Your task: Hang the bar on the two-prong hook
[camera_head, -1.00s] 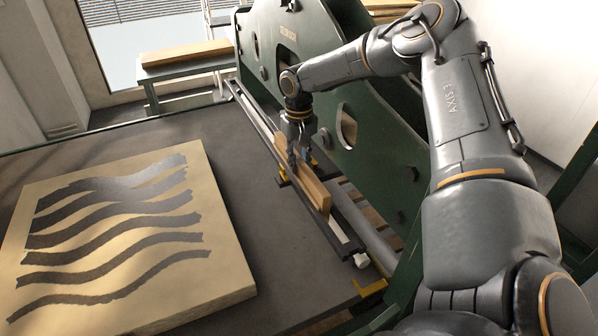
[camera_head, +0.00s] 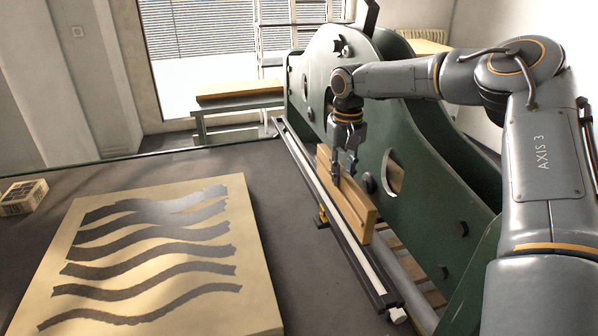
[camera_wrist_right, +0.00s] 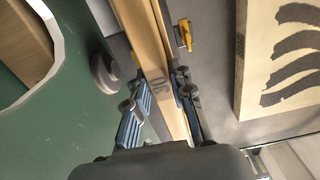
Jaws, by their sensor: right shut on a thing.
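The bar is a long pale wooden piece (camera_head: 361,210), held lengthwise beside the green press frame. My right gripper (camera_head: 343,172) is shut on it from above, near its far half. In the right wrist view the bar (camera_wrist_right: 150,50) runs between the two blue-padded fingers (camera_wrist_right: 162,108). The bar appears to be above the dark rail (camera_head: 330,205) along the bench edge. A small dark pronged fitting (camera_head: 339,46) sits high on the green frame; I cannot tell whether it is the two-prong hook. My left gripper does not show.
The green press frame (camera_head: 420,200) stands close to the right of the bar, with protruding bolts. A yellow clip (camera_wrist_right: 184,35) is near the rail. A block (camera_head: 22,197) sits far left.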

